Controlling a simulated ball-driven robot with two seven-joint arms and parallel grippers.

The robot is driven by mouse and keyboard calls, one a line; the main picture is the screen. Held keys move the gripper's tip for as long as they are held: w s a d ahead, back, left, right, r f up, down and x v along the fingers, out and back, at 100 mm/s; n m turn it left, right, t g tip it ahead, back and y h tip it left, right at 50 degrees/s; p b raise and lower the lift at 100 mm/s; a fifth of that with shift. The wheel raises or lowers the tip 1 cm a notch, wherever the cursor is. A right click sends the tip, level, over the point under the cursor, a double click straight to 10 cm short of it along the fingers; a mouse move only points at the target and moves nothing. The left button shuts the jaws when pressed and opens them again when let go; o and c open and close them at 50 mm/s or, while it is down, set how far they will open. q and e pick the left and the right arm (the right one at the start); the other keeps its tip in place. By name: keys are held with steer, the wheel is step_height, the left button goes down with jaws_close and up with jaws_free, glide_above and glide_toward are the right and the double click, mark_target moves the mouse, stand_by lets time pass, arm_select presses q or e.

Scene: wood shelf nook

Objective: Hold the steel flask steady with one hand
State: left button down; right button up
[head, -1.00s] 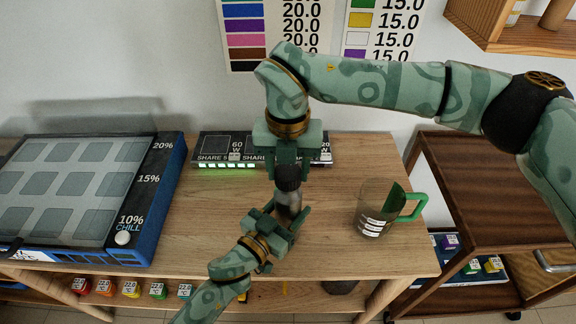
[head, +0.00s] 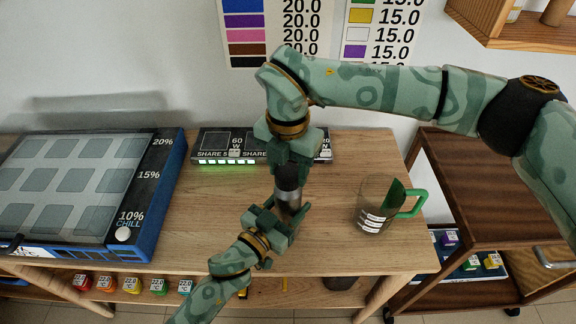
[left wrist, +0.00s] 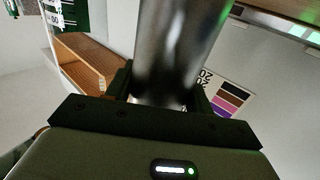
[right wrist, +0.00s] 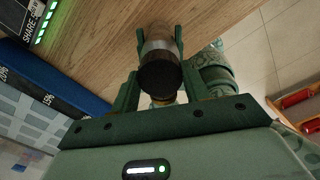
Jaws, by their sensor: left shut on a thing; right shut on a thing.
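My left gripper (head: 281,212) reaches in from the front and is shut on the flask's body. The left wrist view shows the blurred steel body (left wrist: 178,50) between its fingers. My right gripper (head: 289,161) comes from above and is shut on the dark cap. The right wrist view shows the cap (right wrist: 160,76) between its fingers. The flask's base is partly hidden by the left gripper.
A glass mug (head: 370,208) with a green handle stands to the right. A power strip (head: 215,146) with green lights lies behind the flask. A blue panelled device (head: 150,215) fills the left. A brown cart (head: 470,180) stands at right. Bare table lies between device and flask.

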steer(key=m, duration=0.6)
steer(key=shift+m, duration=0.3)
steer(key=m, duration=0.3)
steer(key=shift+m, duration=0.3)
steer(key=m, duration=1.2)
steer(key=o, duration=1)
steer(key=shift+c, duration=0.2)
steer(key=shift+r, duration=2.2)
steer(key=shift+c, duration=0.4)
